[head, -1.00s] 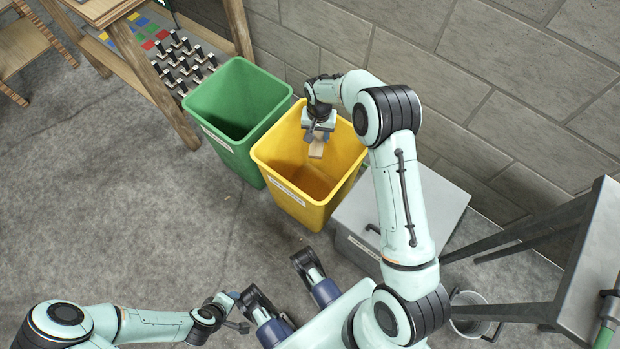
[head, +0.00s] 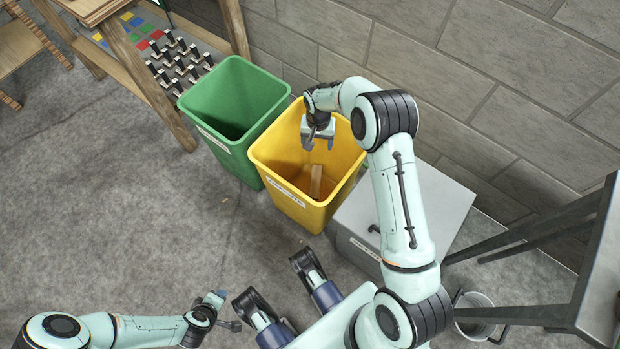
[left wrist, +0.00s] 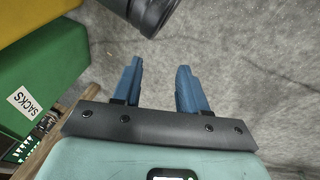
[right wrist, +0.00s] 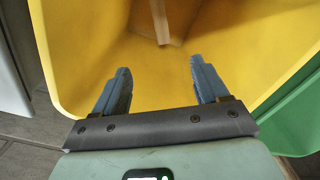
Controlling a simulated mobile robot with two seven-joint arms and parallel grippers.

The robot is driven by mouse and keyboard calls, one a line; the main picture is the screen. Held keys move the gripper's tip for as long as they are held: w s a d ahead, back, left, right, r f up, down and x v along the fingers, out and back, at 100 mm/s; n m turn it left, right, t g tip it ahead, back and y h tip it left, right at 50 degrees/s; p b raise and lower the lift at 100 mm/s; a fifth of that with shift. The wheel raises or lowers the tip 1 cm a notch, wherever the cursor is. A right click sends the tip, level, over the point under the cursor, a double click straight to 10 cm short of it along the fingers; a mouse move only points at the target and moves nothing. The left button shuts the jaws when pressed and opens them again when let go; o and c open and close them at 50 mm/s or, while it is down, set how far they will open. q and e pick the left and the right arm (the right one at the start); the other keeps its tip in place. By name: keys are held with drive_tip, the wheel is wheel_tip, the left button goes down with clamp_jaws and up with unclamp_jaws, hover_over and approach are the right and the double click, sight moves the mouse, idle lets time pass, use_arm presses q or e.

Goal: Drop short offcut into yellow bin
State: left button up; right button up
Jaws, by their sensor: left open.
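The yellow bin (head: 294,205) stands on the floor against the block wall, its label facing the front. The short offcut (head: 316,181), a small light-brown wooden piece, is inside the yellow bin, low down and apart from the gripper. It also shows in the right wrist view (right wrist: 161,24), beyond the fingers. My right gripper (head: 318,142) is over the yellow bin's mouth, pointing down, open and empty; its blue fingers (right wrist: 158,88) are spread in the right wrist view. My left gripper (left wrist: 157,80) is open and empty over bare floor, away from the bins.
A green bin (head: 235,105) stands directly left of the yellow one. A grey lidded box (head: 430,205) is to its right. A wooden table with dark clamps (head: 180,62) is at the upper left. A metal stand (head: 590,260) and a bucket (head: 474,318) are at right.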

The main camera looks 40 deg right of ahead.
drive_tip(key=shift+r, duration=0.1)
use_arm(q)
drive_tip(key=s+d+r+g+h+p, duration=0.1)
drive_tip(key=s+d+r+p, duration=0.1)
drive_tip(key=s, duration=0.3)
drive_tip(key=shift+d+r+p, duration=0.3)
drive_tip(key=shift+r+p, duration=0.25)
drive_tip(key=shift+r, duration=0.1)
use_arm(e)
wheel_tip(320, 180, up, 13)
